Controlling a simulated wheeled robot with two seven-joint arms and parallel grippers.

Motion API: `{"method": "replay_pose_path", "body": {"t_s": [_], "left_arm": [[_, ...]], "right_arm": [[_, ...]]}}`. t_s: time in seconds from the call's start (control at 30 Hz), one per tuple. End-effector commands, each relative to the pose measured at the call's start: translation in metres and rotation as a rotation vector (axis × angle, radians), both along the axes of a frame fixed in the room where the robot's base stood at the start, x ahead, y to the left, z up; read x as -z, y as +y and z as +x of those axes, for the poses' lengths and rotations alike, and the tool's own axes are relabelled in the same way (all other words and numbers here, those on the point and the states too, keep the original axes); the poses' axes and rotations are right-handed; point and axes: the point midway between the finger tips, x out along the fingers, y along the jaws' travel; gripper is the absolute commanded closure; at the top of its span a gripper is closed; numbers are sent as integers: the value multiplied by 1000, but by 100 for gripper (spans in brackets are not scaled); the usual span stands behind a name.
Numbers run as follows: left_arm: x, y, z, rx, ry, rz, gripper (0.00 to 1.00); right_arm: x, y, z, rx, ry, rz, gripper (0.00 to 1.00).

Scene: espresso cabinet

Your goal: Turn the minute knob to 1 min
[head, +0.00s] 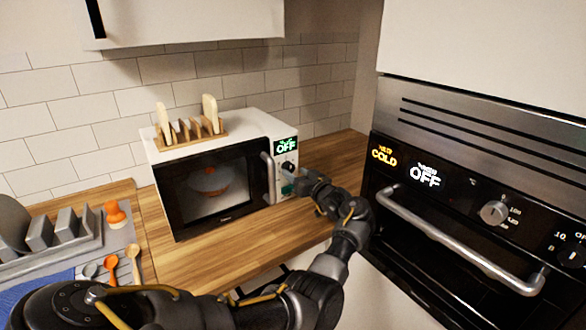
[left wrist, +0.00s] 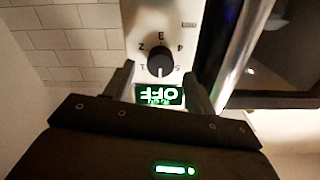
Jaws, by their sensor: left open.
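The white microwave (head: 212,150) stands on the wooden counter with its door closed. Its display (head: 286,146) reads OFF. The black minute knob (head: 288,167) is just below the display. In the left wrist view the picture is inverted; the knob (left wrist: 160,60) has a white pointer mark aimed at the OFF display (left wrist: 159,95), with numbers 1 to 5 around it. My left gripper (head: 300,183) is in front of the control panel. Its open fingers (left wrist: 160,76) are on either side of the knob, and I cannot tell whether they touch it. My right gripper is not in view.
The microwave's door handle (head: 268,177) is close beside my gripper. The oven (head: 470,200) with its long handle is at the right. A toast rack (head: 190,130) stands on the microwave. Utensils (head: 122,262) lie at the left. Counter right of the microwave is clear.

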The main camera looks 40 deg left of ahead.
Motion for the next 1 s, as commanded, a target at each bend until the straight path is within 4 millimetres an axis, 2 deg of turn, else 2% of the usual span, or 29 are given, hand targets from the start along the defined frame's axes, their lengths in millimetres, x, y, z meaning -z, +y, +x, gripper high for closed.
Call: {"method": "replay_pose_path", "body": {"t_s": [0.1, 0.2, 0.57, 0.9, 1.0], "left_arm": [[-2, 15, 5, -1, 1, 1, 44], [-1, 22, 6, 0, 0, 0, 44], [0, 26, 7, 0, -1, 0, 46], [0, 26, 7, 0, -1, 0, 89], [0, 26, 7, 0, 1, 0, 89]], "right_arm": [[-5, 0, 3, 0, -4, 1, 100], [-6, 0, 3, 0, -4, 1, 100], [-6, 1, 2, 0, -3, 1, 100], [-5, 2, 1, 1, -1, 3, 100], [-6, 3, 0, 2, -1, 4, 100]]}}
